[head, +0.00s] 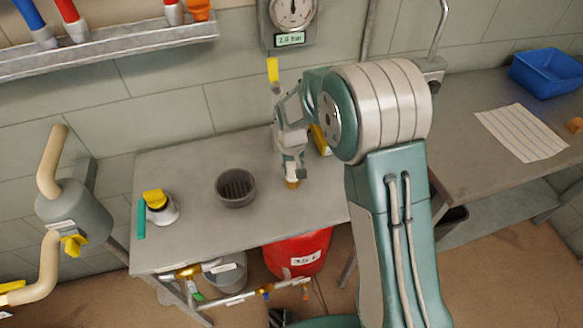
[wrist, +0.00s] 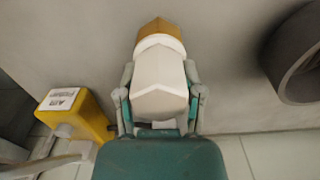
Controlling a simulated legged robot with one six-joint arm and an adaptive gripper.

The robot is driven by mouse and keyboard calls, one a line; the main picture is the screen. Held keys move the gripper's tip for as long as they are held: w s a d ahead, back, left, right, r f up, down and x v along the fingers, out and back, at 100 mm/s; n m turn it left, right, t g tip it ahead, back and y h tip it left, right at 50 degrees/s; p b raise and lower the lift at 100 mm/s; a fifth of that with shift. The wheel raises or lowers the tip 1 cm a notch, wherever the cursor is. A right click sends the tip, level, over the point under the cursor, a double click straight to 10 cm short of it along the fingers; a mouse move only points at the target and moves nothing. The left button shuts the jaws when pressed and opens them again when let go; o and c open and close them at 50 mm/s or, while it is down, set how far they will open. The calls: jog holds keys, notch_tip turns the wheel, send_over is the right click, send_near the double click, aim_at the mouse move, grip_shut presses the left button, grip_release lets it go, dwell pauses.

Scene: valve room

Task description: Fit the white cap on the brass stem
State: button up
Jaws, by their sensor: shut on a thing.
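My gripper (head: 292,170) points down over the table, right of the dark cup. In the wrist view my gripper (wrist: 160,100) is shut on the white cap (wrist: 158,88), with a finger on each side. The brass stem (wrist: 160,30) shows just beyond the cap, in line with it, with a white rim between them. It also shows low at the table in the head view (head: 292,184), right below the fingertips. The cap and stem look touching or very close; I cannot tell whether the cap sits on the stem.
The dark grey cup (head: 236,187) stands left of my gripper. A yellow labelled block (wrist: 75,115) is close beside the gripper, partly hidden in the head view. A yellow-topped white item (head: 160,205) and a green strip (head: 141,219) lie at left. The table front is clear.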

jog(key=o, duration=1)
jog(key=shift+o, duration=0.6)
jog(key=shift+o, duration=0.4)
jog(key=shift+r, duration=3.5)
notch_tip(320, 180, up, 12)
